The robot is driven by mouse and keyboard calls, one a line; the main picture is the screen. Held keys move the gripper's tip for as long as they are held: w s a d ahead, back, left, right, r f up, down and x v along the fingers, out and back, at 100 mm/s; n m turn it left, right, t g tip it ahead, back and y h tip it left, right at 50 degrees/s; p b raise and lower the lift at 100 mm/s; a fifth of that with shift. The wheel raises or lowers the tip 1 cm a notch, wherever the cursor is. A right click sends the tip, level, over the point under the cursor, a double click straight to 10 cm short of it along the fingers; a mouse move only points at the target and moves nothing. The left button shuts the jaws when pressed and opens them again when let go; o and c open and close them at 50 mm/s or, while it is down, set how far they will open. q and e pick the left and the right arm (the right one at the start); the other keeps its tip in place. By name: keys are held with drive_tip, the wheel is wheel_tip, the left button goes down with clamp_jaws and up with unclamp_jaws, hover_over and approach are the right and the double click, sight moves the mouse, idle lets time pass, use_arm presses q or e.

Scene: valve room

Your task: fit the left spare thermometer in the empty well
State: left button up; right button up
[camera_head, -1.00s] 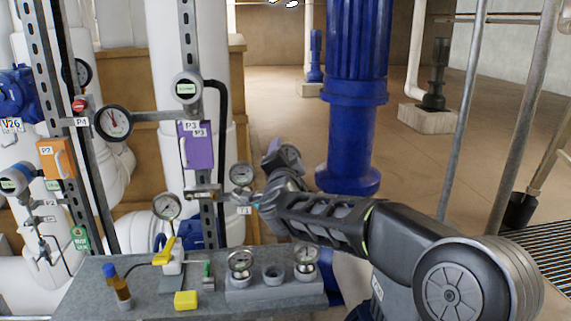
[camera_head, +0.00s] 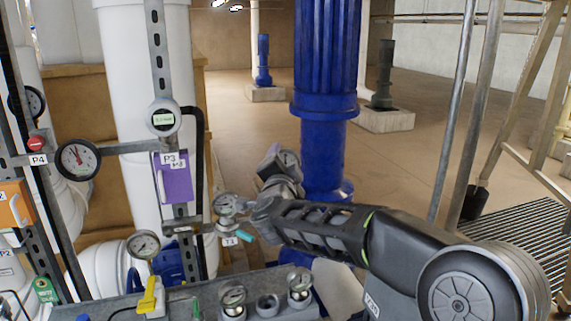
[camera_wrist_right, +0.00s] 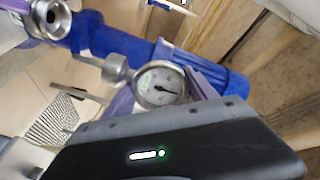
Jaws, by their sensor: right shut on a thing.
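My right gripper (camera_head: 249,208) is shut on a round dial thermometer (camera_head: 228,204), held beside the white pipe above the bench. In the right wrist view, the held thermometer (camera_wrist_right: 160,86) sits between the fingers with its dial facing the camera and a metal fitting to its left. A metal socket with a round opening (camera_wrist_right: 50,18) shows apart from it at upper left. A grey rack (camera_head: 250,315) on the bench carries one dial thermometer at its left (camera_head: 232,297) and one at its right (camera_head: 299,284); its middle hole (camera_head: 267,303) is empty. My left gripper is out of view.
A T1 tag (camera_head: 230,241) hangs just below the held thermometer. A purple box (camera_head: 173,180), a wall gauge (camera_head: 77,159) and a smaller gauge (camera_head: 143,244) stand to the left. A blue column (camera_head: 325,100) rises behind my gripper.

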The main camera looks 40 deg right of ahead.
drive_tip(key=w+d+f+b, duration=0.2)
drive_tip(key=w+f, duration=0.3)
drive_tip(key=w, duration=0.1)
idle(0.6)
drive_tip(key=shift+w+d, duration=0.1)
drive_tip(key=shift+b, duration=0.3)
idle(0.6)
drive_tip(key=shift+f+b, duration=0.35)
drive_tip(key=shift+f, duration=0.15)
idle(0.4)
drive_tip(key=shift+f+b, duration=2)
drive_tip(key=shift+f, duration=0.1)
drive_tip(key=shift+f, duration=0.15)
